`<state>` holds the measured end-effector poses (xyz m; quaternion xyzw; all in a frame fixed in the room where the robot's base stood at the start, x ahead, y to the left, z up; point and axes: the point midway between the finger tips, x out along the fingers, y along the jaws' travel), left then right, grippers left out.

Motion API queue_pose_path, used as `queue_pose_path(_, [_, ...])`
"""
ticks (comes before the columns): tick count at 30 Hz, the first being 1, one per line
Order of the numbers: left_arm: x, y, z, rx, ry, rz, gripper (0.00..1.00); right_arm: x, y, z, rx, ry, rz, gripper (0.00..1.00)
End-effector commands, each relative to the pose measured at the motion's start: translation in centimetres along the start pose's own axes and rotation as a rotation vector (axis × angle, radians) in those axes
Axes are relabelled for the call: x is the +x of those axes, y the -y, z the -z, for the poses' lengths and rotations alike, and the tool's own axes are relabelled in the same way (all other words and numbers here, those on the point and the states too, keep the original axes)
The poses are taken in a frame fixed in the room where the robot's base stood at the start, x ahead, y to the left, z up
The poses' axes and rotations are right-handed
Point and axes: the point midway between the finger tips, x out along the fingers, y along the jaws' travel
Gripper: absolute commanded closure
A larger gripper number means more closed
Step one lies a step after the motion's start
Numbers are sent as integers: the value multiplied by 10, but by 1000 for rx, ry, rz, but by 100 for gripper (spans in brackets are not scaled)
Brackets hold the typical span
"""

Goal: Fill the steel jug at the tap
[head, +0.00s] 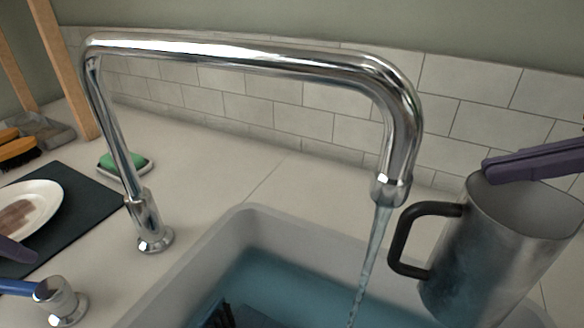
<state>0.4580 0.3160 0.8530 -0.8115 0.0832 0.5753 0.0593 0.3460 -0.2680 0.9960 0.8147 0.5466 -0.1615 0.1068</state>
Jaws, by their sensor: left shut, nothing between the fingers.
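The steel jug (495,250) is at the right, tilted, with its black handle (398,240) toward the spout. My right gripper (490,170) is shut on its far rim, its purple fingers reaching in from the right edge. The chrome tap (240,52) arches across the view, and a stream of water (371,260) runs from its spout (390,188). The stream falls to the left of the jug handle, into the sink, not into the jug. The inside bottom of the jug is hidden. My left gripper (20,254) shows only as a purple tip at the left edge, near the blue tap lever (18,287).
The sink (262,222) holds bluish water and a dark object (222,318). A plate (30,212) lies on a dark mat (85,200) at the left. A green sponge (122,160) on a dish, brushes (18,148) and a dustpan (45,130) are behind.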

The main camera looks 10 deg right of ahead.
Motion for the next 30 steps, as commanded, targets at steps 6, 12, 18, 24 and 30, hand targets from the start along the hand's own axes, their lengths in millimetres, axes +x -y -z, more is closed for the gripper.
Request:
queue_pose_path(6, [-5,0,-16,1,2,0,100,0,0,1,-1,-3,-1,100])
queue_pose_path(12, [-7,0,-20,0,1,-1,100,0,0,1,-1,-3,-1,100])
queue_pose_path(18, [-8,0,-20,0,1,-1,100,0,0,1,-1,-3,-1,100])
queue_pose_path(24, [-8,0,-21,-3,1,0,100,0,0,1,-1,-3,-1,100])
queue_pose_path(30, [-8,0,-24,-38,3,13,100,0,0,1,-1,-3,-1,100])
